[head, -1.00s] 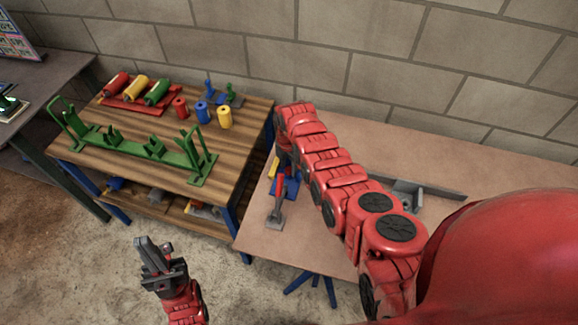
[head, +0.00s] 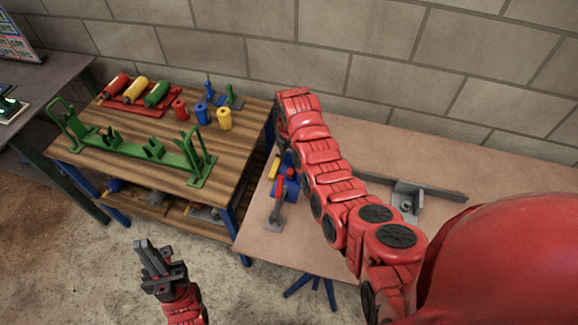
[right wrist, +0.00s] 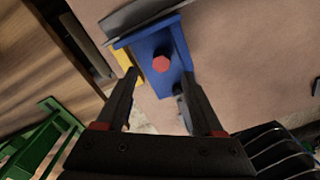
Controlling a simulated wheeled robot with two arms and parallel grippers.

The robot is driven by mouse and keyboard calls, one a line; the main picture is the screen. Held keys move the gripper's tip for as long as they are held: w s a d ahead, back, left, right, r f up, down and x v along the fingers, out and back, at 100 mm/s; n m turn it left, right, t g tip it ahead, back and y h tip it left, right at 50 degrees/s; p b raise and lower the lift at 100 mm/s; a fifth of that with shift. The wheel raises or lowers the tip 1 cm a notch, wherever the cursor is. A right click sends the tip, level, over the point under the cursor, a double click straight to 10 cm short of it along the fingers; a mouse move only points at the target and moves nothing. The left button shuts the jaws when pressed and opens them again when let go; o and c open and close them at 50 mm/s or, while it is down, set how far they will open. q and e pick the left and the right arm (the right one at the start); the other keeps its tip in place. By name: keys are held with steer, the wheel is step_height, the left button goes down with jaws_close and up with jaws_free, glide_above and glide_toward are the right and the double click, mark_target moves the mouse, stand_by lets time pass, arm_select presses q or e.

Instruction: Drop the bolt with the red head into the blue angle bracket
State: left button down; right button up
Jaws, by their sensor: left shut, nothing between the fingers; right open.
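The blue angle bracket (right wrist: 155,45) is at the top centre of the right wrist view, on the brown table. In the head view it is the blue part (head: 291,188) beside my right arm. The red hexagonal bolt head (right wrist: 161,64) shows against the blue bracket; its shank is hidden, and I cannot tell how deep it sits. My right gripper (right wrist: 158,88) is open, with its fingers apart on either side of the red head and apparently not touching it. My left gripper (head: 160,265) is shut and empty, over the floor at lower left.
A yellow part (right wrist: 126,62) lies beside the bracket, and a grey plate (right wrist: 145,18) stands against it. A grey fixture (head: 405,197) lies further right on the table. The wooden table (head: 236,150) at left bears a green frame (head: 140,146) and several coloured cylinders.

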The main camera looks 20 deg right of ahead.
step_height(320, 180, up, 12)
steer(key=p, duration=0.3)
steer(key=shift+a+f, duration=0.15)
steer(key=shift+w, duration=0.1)
stand_by(0.3)
